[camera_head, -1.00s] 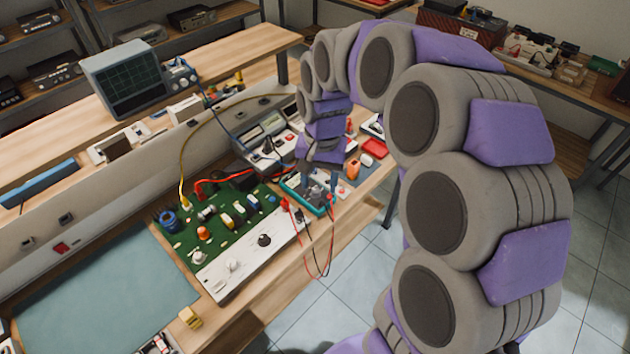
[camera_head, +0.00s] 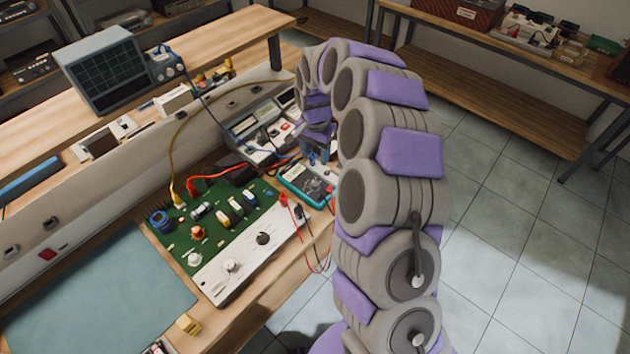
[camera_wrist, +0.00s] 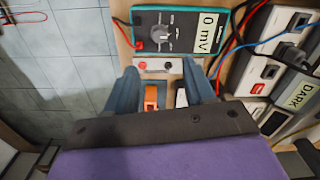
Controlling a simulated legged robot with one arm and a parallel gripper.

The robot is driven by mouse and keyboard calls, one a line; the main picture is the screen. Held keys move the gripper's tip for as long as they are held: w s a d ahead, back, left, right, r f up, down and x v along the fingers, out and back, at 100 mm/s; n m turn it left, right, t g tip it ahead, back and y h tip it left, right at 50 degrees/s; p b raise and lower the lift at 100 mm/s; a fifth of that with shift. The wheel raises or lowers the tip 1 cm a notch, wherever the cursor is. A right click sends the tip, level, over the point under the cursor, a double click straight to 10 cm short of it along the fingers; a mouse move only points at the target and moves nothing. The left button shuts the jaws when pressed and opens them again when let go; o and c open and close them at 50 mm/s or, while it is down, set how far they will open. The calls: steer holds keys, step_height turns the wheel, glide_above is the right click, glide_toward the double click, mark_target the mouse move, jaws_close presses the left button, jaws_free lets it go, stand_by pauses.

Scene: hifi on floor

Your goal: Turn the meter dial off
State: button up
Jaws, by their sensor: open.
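The meter (camera_head: 306,183) is a teal-edged handheld multimeter lying on the bench, right of the green circuit board. In the wrist view the meter (camera_wrist: 180,32) is near the top centre, its display reading "0 mV". Its grey dial (camera_wrist: 162,34) sits left of the display and looks turned away from my fingers. A red lead is plugged in beside it. My gripper (camera_wrist: 170,88) is open, its two blue-grey fingers apart and short of the meter in the picture. In the head view my gripper (camera_head: 318,150) is just behind the meter, partly hidden by my arm.
The green circuit board (camera_head: 215,222) with a white knob panel (camera_head: 250,262) lies left of the meter. Red and black leads hang over the bench edge. An orange item (camera_wrist: 151,97) shows between my fingers. Grey instruments (camera_wrist: 285,50) stand beside the meter.

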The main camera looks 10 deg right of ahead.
mark_target(315, 183)
step_height(315, 183, down, 13)
steer(key=shift+a+r+b, duration=0.1)
steer(key=shift+r+b, duration=0.1)
steer(key=shift+b, duration=0.9)
jaws_close()
